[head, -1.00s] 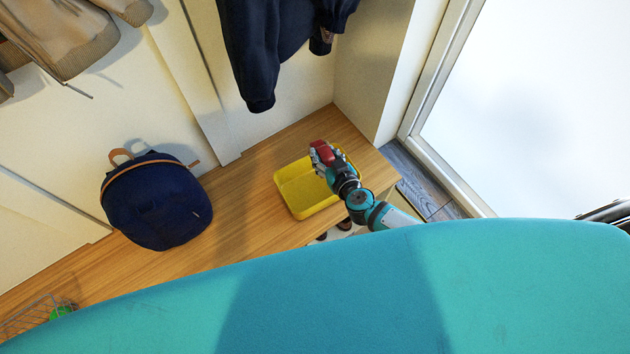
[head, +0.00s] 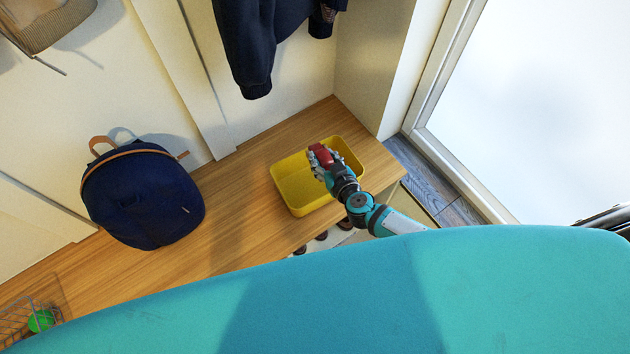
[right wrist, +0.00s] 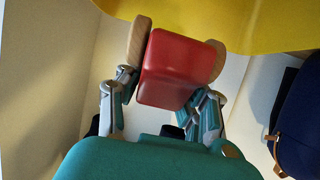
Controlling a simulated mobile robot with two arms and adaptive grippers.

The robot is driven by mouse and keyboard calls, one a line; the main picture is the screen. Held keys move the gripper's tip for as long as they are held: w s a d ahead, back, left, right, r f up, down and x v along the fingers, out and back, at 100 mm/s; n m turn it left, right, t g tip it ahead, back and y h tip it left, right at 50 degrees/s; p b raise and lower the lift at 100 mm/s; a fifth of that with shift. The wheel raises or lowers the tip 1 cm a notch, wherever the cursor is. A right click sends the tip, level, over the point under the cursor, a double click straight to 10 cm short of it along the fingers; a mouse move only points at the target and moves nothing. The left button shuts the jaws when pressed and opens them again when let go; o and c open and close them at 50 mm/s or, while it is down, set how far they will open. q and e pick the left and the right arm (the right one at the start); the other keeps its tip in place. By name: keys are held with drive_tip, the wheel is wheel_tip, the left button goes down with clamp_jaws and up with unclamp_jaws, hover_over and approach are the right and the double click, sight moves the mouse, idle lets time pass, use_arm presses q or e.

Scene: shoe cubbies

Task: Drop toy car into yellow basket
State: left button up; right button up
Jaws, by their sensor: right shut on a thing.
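The red toy car (head: 321,155) is held in my right gripper (head: 322,162), over the yellow basket. In the right wrist view the red car (right wrist: 178,72) sits between the two fingers of my right gripper (right wrist: 178,62), with tan round parts at its sides. The yellow basket (head: 290,190) is a shallow open tray on the wooden bench. Its yellow wall also shows at the top of the right wrist view (right wrist: 240,22). The part of the basket under the gripper is hidden. My left gripper is not in view.
A dark blue backpack (head: 142,200) stands on the wooden bench (head: 235,205) left of the basket. A wire basket (head: 20,322) with a green item (head: 41,320) is at the lower left. A dark jacket (head: 250,45) hangs above. Several shoes show below the bench edge.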

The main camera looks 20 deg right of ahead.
drive_tip(key=o, duration=1.3)
drive_tip(key=v, duration=1.2)
